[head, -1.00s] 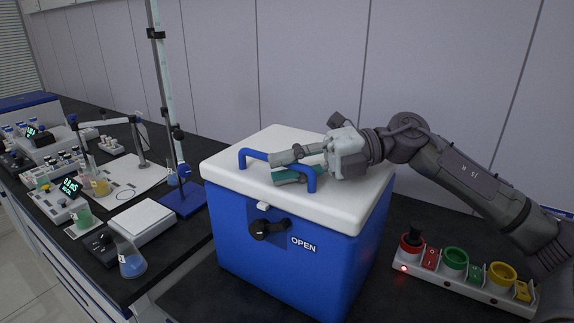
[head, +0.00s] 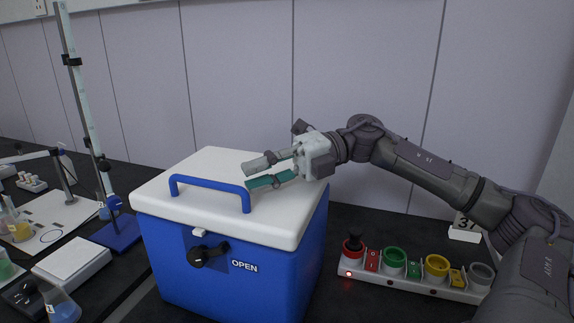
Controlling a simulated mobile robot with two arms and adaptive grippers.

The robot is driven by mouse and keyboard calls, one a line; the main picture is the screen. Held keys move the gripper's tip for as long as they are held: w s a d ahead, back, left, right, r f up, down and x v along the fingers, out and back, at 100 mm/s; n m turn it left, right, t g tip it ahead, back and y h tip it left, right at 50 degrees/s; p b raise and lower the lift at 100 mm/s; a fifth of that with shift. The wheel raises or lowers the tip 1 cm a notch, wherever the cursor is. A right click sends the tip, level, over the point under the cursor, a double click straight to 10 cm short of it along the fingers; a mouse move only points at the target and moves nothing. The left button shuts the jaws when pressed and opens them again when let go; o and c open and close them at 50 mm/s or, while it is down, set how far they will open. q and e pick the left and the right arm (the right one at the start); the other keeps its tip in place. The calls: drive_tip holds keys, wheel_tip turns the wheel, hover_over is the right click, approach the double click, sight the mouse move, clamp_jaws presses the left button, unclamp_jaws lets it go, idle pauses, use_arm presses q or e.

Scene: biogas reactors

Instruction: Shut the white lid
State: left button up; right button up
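The white lid (head: 215,210) lies flat on the blue box (head: 270,280) and looks closed down on its rim. A blue handle (head: 210,187) stands up from the lid. A black latch knob (head: 208,255) sits on the front of the box beside the word OPEN. My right gripper (head: 258,173) is above the right part of the lid, just behind and right of the handle. Its fingers are apart with nothing seen between them. My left gripper is not in view.
A row of coloured holders with red, green and yellow cups (head: 394,257) stands right of the box. A stand with a tall rod (head: 85,110), a white scale (head: 76,256) and a flask (head: 62,306) are at the left. A wall is close behind.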

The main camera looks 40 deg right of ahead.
drive_tip(key=shift+v, duration=2.55)
drive_tip(key=shift+f, duration=0.1)
drive_tip(key=shift+w+a, duration=0.1)
